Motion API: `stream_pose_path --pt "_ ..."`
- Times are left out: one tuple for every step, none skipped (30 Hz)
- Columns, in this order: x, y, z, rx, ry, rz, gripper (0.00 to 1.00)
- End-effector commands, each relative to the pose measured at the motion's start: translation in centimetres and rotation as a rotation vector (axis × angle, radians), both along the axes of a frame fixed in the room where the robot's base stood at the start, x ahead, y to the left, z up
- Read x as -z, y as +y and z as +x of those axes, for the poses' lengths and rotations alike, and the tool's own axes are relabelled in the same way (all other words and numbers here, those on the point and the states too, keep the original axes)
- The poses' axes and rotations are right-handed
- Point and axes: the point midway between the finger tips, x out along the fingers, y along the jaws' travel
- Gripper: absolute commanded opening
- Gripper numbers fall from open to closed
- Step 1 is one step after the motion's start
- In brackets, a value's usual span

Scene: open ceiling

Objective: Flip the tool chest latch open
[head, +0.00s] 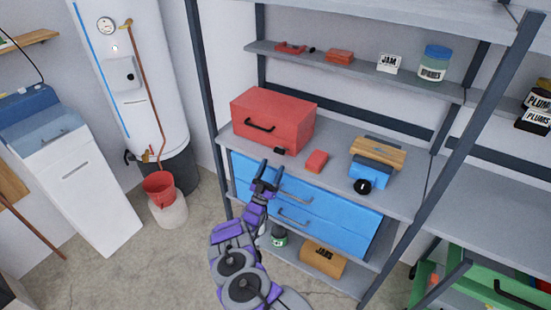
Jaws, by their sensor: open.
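A red chest (275,118) with a dark handle (260,125) on its front sits on the grey shelf. A small black piece (279,151) lies at its lower front edge; I cannot tell if it is a latch. Below the shelf is a blue drawer unit (335,217) with two bar handles, partly hidden by my arm. No latch is clearly visible on either. My gripper (266,174) is open and empty, in front of the blue unit's upper left part and below the red chest in the picture. I cannot tell its distance from the drawer front.
A small red block (316,161) and a blue tool with a wooden top (369,173) sit right of the chest. Dark rack posts (440,160) flank the shelves. A green case (490,285) is at lower right.

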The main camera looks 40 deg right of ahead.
Motion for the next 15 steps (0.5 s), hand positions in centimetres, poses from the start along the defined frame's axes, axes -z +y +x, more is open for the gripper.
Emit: stream_pose_path --pt "0.8 0.7 -0.3 -0.001 0.004 0.002 0.68" --pt "1.3 1.1 -0.4 -0.003 0.005 0.002 0.68" --pt "2.2 1.7 -0.7 -0.002 0.005 0.003 0.68" --pt "2.7 2.1 -0.8 -0.001 0.005 0.004 0.68" --pt "3.1 2.4 -1.0 -0.001 0.003 0.003 0.68" --pt "3.6 2.9 -1.1 -0.001 0.001 0.002 0.68" --pt "3.8 3.1 -1.2 -0.002 0.001 0.000 0.68" --pt "4.0 3.3 -1.2 -0.002 0.001 0.000 0.68" --pt "4.2 3.6 -1.3 -0.002 0.001 0.001 0.68" --pt "4.4 3.7 -1.4 -0.001 0.001 0.001 0.68" --pt "4.5 3.8 -1.5 -0.001 0.001 0.001 0.68" --pt "4.6 3.9 -1.5 0.000 0.000 0.001 0.68" --pt "4.6 4.0 -1.6 0.001 0.001 0.001 0.68" --pt "4.7 4.0 -1.6 0.001 0.001 0.001 0.68" --pt "4.7 4.0 -1.7 0.002 0.001 0.001 0.68"
